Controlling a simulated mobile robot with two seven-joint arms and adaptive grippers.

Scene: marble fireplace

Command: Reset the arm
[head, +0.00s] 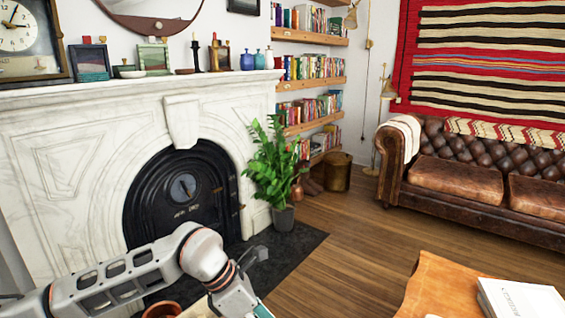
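My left arm (115,282) comes in from the lower left in the head view. It runs right across the front of the fireplace, bends at a rounded joint (203,254), and goes down out of the bottom edge. My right arm and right gripper do not show.
A white marble fireplace (75,165) with a black insert (150,205) stands behind my arm. A potted plant (272,165) is right of it. A wooden table (440,285) with a white book (522,298) is lower right. A copper pot (163,309) shows under my arm. Wooden floor (345,235) is clear between.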

